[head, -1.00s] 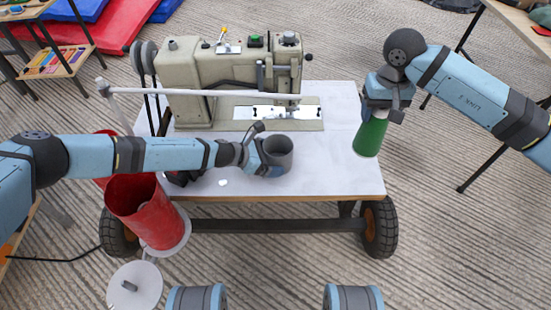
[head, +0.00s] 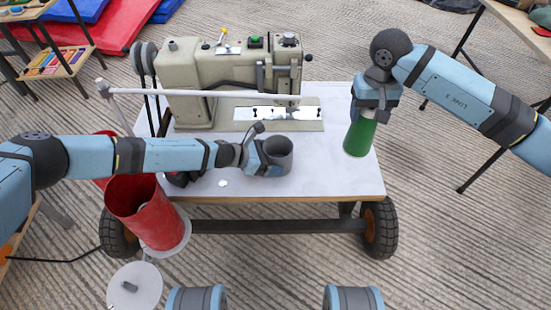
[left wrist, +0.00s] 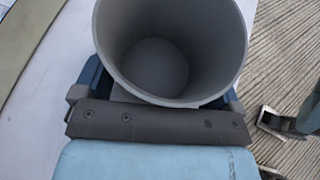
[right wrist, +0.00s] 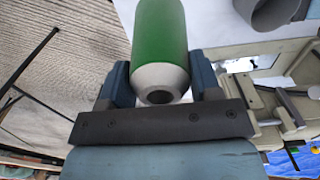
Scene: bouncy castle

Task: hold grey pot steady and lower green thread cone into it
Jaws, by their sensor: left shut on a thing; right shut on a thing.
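The grey pot (head: 279,150) stands on the white tabletop, and my left gripper (head: 268,158) is shut on it from the left. In the left wrist view the pot (left wrist: 165,62) is open at the top and empty inside. My right gripper (head: 370,112) is shut on the green thread cone (head: 360,138) and holds it hanging down near the table's right edge, to the right of the pot and apart from it. In the right wrist view the cone (right wrist: 160,35) sits between the two fingers (right wrist: 160,85), its pale end toward the camera.
A beige sewing machine (head: 225,80) takes up the back of the wheeled white table (head: 320,180). A pale bar (head: 200,94) crosses in front of it. A red bin (head: 145,212) stands at the front left. The tabletop between pot and cone is clear.

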